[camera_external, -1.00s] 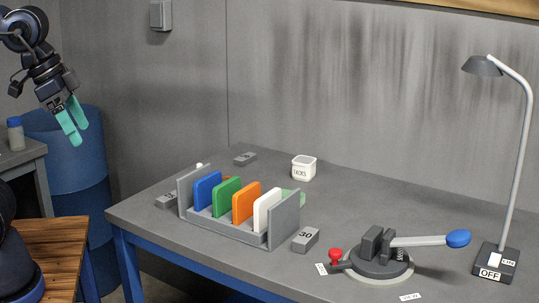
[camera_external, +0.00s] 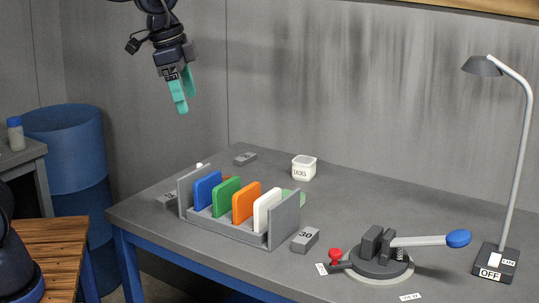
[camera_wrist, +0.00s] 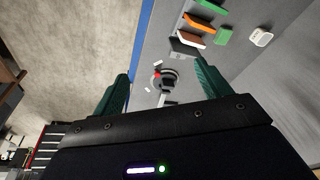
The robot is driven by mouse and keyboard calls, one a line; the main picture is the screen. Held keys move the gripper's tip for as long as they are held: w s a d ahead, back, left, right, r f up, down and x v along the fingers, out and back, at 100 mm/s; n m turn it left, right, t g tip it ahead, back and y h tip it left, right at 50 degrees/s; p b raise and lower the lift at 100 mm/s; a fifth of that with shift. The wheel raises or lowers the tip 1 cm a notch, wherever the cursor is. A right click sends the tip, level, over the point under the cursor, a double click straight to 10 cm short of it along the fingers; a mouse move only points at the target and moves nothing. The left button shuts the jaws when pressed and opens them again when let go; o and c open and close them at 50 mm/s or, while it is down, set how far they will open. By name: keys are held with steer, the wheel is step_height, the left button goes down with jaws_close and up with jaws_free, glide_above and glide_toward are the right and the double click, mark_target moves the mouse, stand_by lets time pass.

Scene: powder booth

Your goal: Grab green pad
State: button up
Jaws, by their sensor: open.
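The green pad (camera_external: 227,196) stands upright in a grey rack (camera_external: 285,222), between a blue pad (camera_external: 207,190) and an orange pad (camera_external: 246,204). A white pad (camera_external: 267,210) stands at the rack's right end. In the wrist view the green pad (camera_wrist: 212,7) shows at the top edge, partly cut off. My gripper (camera_external: 182,106) has teal fingers and hangs above and to the left of the rack, well clear of it. In the wrist view my gripper (camera_wrist: 160,82) is open with nothing between its fingers. A pale green thing (camera_external: 298,199) behind the rack is mostly hidden.
A white tub (camera_external: 304,168) and small grey blocks lie around the rack, one marked 30 (camera_external: 305,240). A clamp with a blue-tipped lever (camera_external: 380,258) and a lamp (camera_external: 490,262) stand to the right. A blue barrel (camera_external: 70,150) stands left of the table. Air above the rack is clear.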

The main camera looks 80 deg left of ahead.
steer(key=w+a+f+m, duration=0.1)
steer(key=w+a+f, duration=0.15)
steer(key=w, duration=0.25)
steer(key=w+a+f, duration=0.1)
steer(key=w+a, duration=0.2)
steer(key=w, duration=0.2)
steer(key=m+g, duration=0.3)
glide_above(292, 194)
step_height(292, 194, down, 23)
steer(key=shift+d+f, duration=0.1)
steer(key=shift+f, duration=5)
steer(key=c, duration=1.1)
steer(key=shift+o, duration=0.2)
steer(key=shift+r, duration=0.1)
